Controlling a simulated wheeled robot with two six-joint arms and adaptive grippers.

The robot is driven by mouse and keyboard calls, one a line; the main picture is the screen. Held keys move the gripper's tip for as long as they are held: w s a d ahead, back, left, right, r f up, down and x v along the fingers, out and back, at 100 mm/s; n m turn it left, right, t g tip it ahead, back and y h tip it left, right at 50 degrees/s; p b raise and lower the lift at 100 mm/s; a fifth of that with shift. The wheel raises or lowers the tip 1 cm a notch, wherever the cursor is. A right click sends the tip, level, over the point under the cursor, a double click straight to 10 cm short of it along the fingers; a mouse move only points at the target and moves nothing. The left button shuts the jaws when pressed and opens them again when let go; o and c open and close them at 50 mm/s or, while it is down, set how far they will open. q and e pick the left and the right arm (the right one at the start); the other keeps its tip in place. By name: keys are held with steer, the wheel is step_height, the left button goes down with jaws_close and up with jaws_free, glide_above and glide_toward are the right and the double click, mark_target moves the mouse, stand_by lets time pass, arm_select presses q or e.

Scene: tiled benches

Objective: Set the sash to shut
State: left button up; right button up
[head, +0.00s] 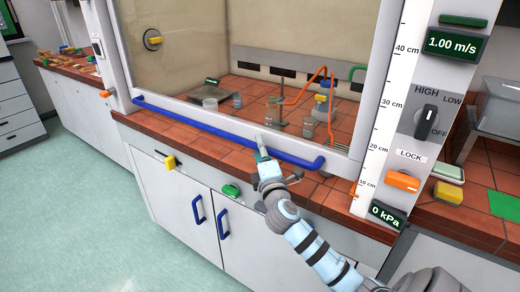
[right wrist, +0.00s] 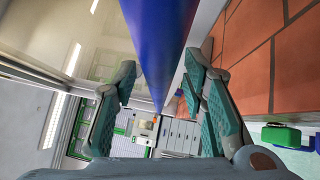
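The fume hood's sash is a large clear pane in a white frame with a long blue handle bar (head: 200,119) along its lower edge. The sash's bottom edge stands above the tiled bench, with a gap under it; the scale on the right post reads low near it. My right gripper (head: 275,160) is at the right part of the bar. In the right wrist view its two fingers (right wrist: 162,90) are apart, with the blue bar (right wrist: 158,40) running between them; I see no clear grip on it. My left gripper is not in view.
Glassware and a stand with an orange tube (head: 305,85) are inside the hood. An orange lock switch (head: 402,181), a HIGH/LOW/OFF knob (head: 426,121) and a 1.00 m/s display (head: 455,44) are on the right post. Blue-handled cabinet doors (head: 180,205) are below.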

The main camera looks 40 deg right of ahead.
steer(key=shift+w+d+r, duration=0.1)
steer(key=shift+w+d, duration=0.05)
steer(key=shift+w, duration=0.15)
jaws_close()
step_height(320, 180, down, 4)
steer(key=b, duration=0.3)
steer(key=shift+r, duration=0.4)
jaws_free()
